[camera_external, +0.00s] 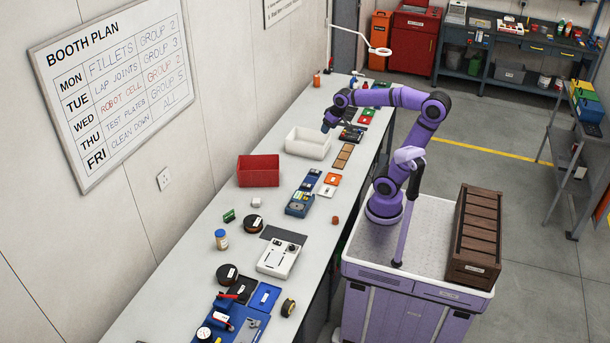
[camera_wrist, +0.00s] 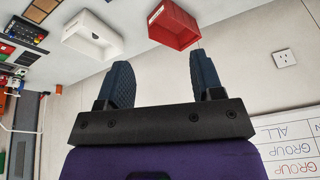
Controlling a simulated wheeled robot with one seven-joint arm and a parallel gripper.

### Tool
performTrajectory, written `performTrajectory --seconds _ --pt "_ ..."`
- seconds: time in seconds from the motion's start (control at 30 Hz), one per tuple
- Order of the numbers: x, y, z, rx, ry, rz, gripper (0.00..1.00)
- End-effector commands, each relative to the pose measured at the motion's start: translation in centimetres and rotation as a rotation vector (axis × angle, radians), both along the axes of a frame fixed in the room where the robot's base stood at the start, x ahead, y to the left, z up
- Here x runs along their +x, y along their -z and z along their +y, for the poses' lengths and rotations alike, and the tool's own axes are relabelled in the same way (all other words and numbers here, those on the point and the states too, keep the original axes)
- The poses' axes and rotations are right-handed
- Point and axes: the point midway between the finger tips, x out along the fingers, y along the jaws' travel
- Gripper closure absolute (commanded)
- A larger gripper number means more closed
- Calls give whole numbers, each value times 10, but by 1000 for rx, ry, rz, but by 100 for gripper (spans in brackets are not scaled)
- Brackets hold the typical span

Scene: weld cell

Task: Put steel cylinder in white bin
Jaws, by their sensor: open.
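The white bin (camera_external: 293,146) stands on the long bench near the wall, beyond the red bin. In the wrist view, which looks upside down, the white bin (camera_wrist: 78,44) is at the upper left. My gripper (camera_external: 327,127) is above the bench at the right far edge of the white bin. In the wrist view my gripper (camera_wrist: 160,65) has its two blue fingers wide apart with nothing between them. I cannot make out the steel cylinder in either view. Most of the white bin's inside is too small or hidden to read.
A red bin (camera_external: 258,183) stands nearer on the bench, also seen in the wrist view (camera_wrist: 172,24). Small boxes, a blue organiser (camera_external: 299,205) and tools crowd the bench. A brown crate (camera_external: 474,240) sits on my base. The wall runs along the bench's left side.

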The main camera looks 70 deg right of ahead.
Motion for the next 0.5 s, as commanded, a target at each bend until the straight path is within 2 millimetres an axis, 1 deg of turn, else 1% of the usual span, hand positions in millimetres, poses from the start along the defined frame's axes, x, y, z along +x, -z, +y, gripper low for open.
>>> performTrajectory --seconds 0.03,0.2,0.33,0.4,0.5 --pt "-19 1 10 -10 -38 -16 39" --pt "-71 15 32 -46 -159 -55 39" --pt "-100 27 41 -68 -227 -77 39" --pt "-110 32 44 -77 -253 -85 39" --pt "-118 36 46 -84 -273 -92 39"
